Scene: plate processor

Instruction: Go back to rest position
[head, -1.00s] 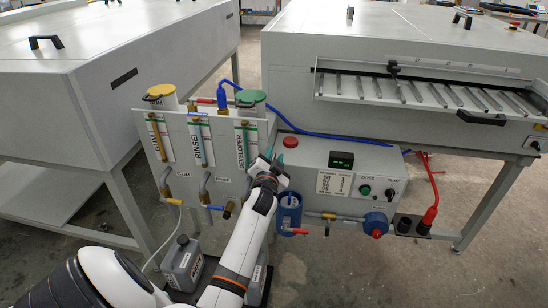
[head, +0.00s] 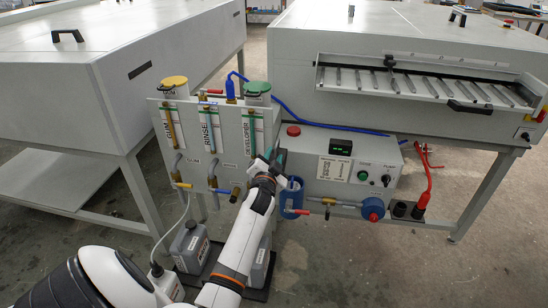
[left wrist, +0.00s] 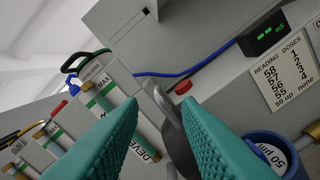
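My left gripper (head: 275,158) is in front of the processing station, between the tank panel (head: 228,165) and the control box (head: 345,150). In the left wrist view its two teal fingers (left wrist: 166,108) are apart, with no object clearly held. A grey curved part and a dark part show behind the gap. The developer label and the red button (left wrist: 183,88) are also in that view. The blue cup (head: 291,195) is just right of and below the gripper in the head view. My left arm reaches forward from the bottom left. My right gripper is not in view.
Grey canisters (head: 190,245) stand below the tank panel. The large plate processor (head: 420,45) with its roller rack is at the right, and a grey machine (head: 120,60) is at the left. A red plug and cable (head: 426,190) hang at the right. Open floor lies at the lower right.

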